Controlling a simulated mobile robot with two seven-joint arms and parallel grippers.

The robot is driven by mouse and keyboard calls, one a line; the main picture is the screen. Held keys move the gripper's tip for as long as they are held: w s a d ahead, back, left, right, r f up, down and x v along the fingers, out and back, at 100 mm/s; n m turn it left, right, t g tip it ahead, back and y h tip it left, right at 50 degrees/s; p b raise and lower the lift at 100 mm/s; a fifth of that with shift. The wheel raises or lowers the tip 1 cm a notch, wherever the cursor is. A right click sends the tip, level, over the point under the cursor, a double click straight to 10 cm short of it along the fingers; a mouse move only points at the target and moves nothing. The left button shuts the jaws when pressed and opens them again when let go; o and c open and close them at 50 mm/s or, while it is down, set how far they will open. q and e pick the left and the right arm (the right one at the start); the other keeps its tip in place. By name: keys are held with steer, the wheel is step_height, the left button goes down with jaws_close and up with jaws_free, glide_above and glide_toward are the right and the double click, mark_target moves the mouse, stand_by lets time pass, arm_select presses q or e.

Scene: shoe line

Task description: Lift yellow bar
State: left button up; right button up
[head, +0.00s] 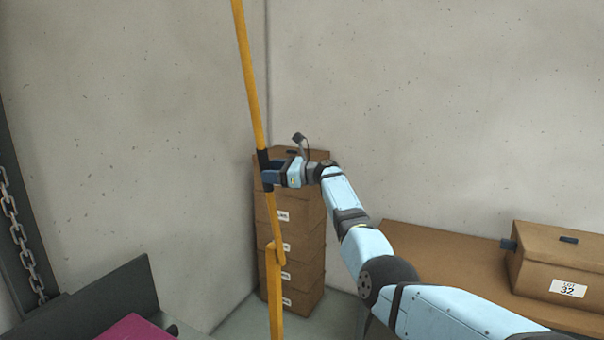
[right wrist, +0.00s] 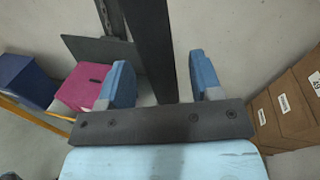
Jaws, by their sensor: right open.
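The yellow bar (head: 250,75) is long and stands nearly upright, leaning a little, in the head view. It has a dark grip section (head: 263,160) partway along it. Lower down, the bar meets a yellow bracket or post (head: 274,275). My right gripper (head: 267,173) is at the dark section, with its jaws open. In the right wrist view a dark length (right wrist: 151,50), seemingly that grip section, passes between the two blue fingers of the gripper (right wrist: 162,78). A gap shows beside each finger; contact deeper in is hidden. My left gripper is not in view.
Stacked brown boxes (head: 290,245) stand behind the bar in the corner. A brown box labelled 32 (head: 555,265) sits on a brown surface (head: 440,262) at right. A chain (head: 18,230), a dark panel (head: 100,300) and a magenta box (head: 135,328) are at left.

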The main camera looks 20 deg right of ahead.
steer(key=b+v, duration=0.1)
steer(key=v, duration=0.8)
steer(key=shift+s+d+b, duration=0.25)
steer(key=shift+d+b, duration=0.05)
steer(key=shift+b, duration=0.1)
